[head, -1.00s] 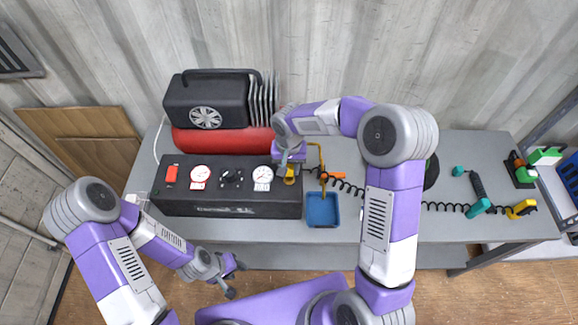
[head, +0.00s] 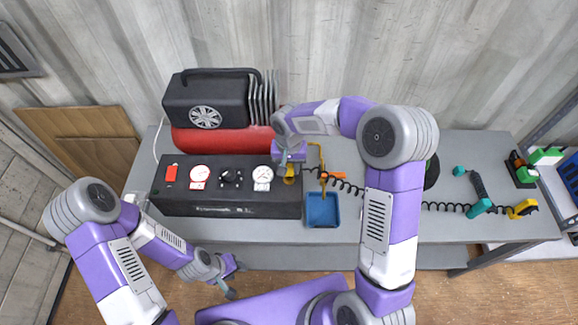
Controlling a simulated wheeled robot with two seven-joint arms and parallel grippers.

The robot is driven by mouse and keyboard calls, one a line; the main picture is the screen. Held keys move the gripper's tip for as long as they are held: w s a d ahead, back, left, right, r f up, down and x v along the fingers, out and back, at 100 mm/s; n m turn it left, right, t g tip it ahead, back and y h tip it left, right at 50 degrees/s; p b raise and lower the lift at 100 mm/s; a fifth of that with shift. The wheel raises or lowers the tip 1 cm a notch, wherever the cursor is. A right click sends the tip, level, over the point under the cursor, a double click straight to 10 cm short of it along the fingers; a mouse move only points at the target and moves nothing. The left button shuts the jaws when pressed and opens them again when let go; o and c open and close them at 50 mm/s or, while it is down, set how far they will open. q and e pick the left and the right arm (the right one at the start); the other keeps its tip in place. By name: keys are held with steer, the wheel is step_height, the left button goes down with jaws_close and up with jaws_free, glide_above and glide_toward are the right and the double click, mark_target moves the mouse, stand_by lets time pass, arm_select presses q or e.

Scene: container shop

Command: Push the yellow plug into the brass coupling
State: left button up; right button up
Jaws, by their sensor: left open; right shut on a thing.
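My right gripper (head: 285,171) is shut at the right end of the black panel box. A small yellow piece, the yellow plug (head: 291,171), shows at its fingertips, partly covered by them. The brass coupling (head: 289,181) is a small gold-brown patch on the panel just below the plug, right of the right-hand gauge. The two look very close or touching; how deep the plug sits cannot be told. My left gripper (head: 236,281) is open and empty, low in front of the bench, away from both.
The black panel box (head: 225,210) carries two gauges, a knob and a red switch. A red and black compressor (head: 205,140) stands behind it. To the right are a yellow pipe with an orange handle (head: 336,176), a blue tray (head: 311,223) and a coiled black hose (head: 435,207).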

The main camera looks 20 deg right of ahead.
mark_target(289, 166)
steer(key=shift+f+b, duration=0.55)
steer(key=shift+f, duration=0.05)
steer(key=o, duration=1.1)
step_height(289, 166, up, 8)
steer(key=shift+f, duration=0.15)
steer(key=shift+f, duration=0.1)
